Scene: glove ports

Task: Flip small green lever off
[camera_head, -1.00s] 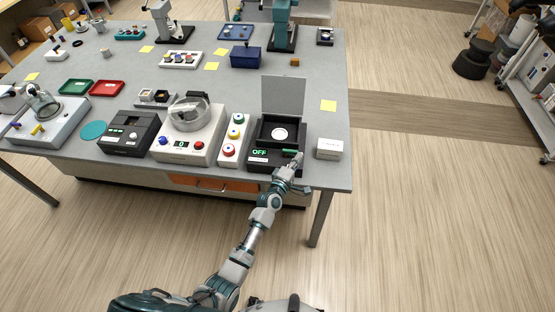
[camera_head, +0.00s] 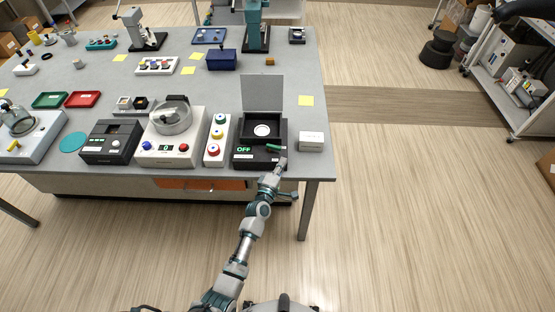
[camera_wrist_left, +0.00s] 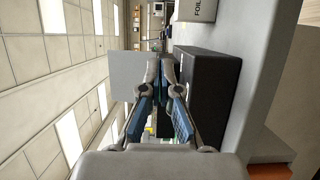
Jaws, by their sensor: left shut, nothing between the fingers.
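The small green lever (camera_head: 275,147) sits on the front right of a black box with a raised grey lid (camera_head: 262,93). A lit green "OFF" label (camera_head: 244,149) shows on the box front, left of the lever. My left gripper (camera_head: 282,162) is shut and empty. It is at the front right edge of the box, just below the lever in the head view; whether it touches the lever cannot be told. In the left wrist view the fingers (camera_wrist_left: 167,70) are together beside the dark box (camera_wrist_left: 208,90); the lever is not clear there. My right gripper is not in view.
A white carton (camera_head: 311,142) stands right of the box at the table edge. A white panel with coloured buttons (camera_head: 217,140) and a white device with a round glass bowl (camera_head: 170,145) stand to its left.

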